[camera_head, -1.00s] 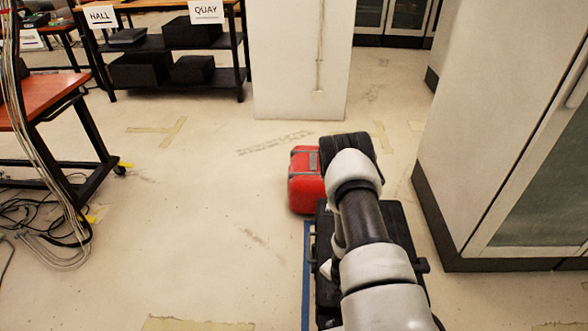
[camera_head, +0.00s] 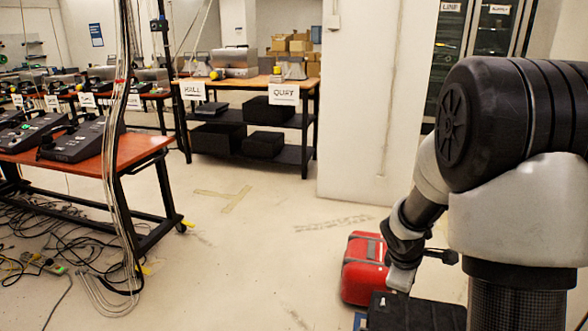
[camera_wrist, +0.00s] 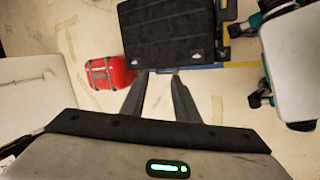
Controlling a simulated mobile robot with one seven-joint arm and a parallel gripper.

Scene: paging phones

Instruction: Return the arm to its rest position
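My arm folds at the right of the head view, with its large black elbow joint close to the camera. The forearm slopes down and left to my gripper (camera_head: 402,276), which is small and partly hard to make out there. In the wrist view, my gripper (camera_wrist: 159,82) shows two dark fingers spread apart with nothing between them. It points down over the floor, near the edge of a black flat-topped thing (camera_wrist: 165,32). In the head view the gripper end overlaps the red case in the picture; I cannot tell the distance.
A red case (camera_head: 363,268) stands on the floor, also visible in the wrist view (camera_wrist: 108,73). A white pillar (camera_head: 365,110) stands behind it. Mid floor is open.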

